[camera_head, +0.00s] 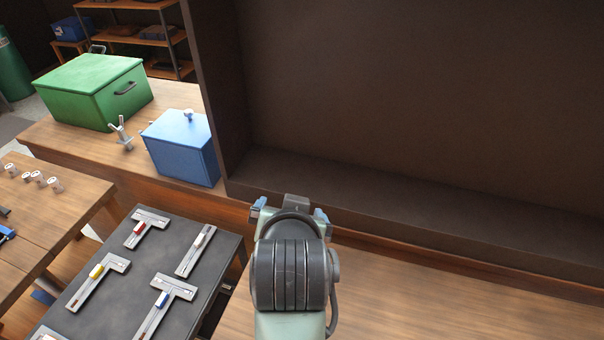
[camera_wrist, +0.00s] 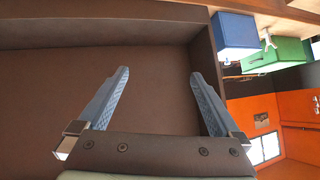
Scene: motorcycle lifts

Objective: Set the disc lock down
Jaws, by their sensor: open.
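My gripper (camera_head: 290,208) is in front of the dark open compartment in the head view. In the wrist view my gripper (camera_wrist: 159,76) has its two blue-grey fingers spread wide, with nothing between them. I cannot make out a disc lock for certain in either view. A small silver forked piece (camera_head: 121,134) stands on the wooden counter between the green and blue boxes, well left of my gripper. I cannot tell whether it is the disc lock.
A green box (camera_head: 92,91) and a blue box (camera_head: 181,150) stand on the wooden counter (camera_head: 60,137). A dark board (camera_head: 205,275) with several T-shaped and straight metal pieces lies at lower left. The brown compartment (camera_head: 430,90) looks empty. The wooden top (camera_head: 430,310) at lower right is clear.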

